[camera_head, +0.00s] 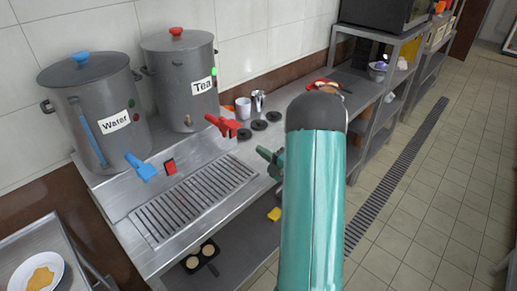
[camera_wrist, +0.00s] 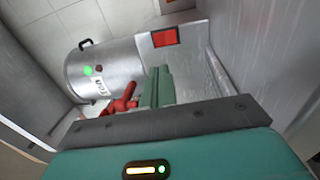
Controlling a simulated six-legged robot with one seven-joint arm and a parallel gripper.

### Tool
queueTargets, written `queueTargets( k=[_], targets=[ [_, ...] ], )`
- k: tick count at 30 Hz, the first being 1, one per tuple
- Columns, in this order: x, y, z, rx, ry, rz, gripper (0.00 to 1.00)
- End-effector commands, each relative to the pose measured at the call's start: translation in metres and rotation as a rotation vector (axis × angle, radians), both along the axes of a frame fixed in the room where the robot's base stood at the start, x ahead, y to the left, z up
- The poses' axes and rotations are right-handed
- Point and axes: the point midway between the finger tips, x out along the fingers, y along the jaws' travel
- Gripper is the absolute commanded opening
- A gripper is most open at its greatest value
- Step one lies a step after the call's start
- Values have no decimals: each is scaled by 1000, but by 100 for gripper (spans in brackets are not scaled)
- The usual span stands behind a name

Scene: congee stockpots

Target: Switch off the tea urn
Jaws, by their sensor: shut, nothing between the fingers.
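The tea urn (camera_head: 180,90) is a grey metal pot with a red lid knob and a "Tea" label, standing at the back of the steel counter. A bright green light (camera_head: 214,71) is lit on its side. Its red tap (camera_head: 222,125) points to the front right. In the wrist view the urn (camera_wrist: 112,60) shows a green light (camera_wrist: 87,71), a small red button (camera_wrist: 99,69) and part of the red tap (camera_wrist: 122,103). My gripper (camera_head: 268,155) is shut and empty, right of the tap and apart from the urn; its green fingers (camera_wrist: 156,88) show in the wrist view.
The water urn (camera_head: 95,110), with a blue tap (camera_head: 141,167), stands left of the tea urn. A red rocker switch (camera_head: 170,166) and a drain grate (camera_head: 190,200) lie on the counter. Cups (camera_head: 243,108) stand behind the gripper.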

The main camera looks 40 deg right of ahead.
Motion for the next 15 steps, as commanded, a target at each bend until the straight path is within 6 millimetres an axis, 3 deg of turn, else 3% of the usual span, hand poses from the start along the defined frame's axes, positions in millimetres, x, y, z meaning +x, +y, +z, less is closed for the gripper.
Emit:
queueTargets(
  k=[15],
  targets=[
    [101, 15, 12, 0, -2, 3, 0]
  ],
)
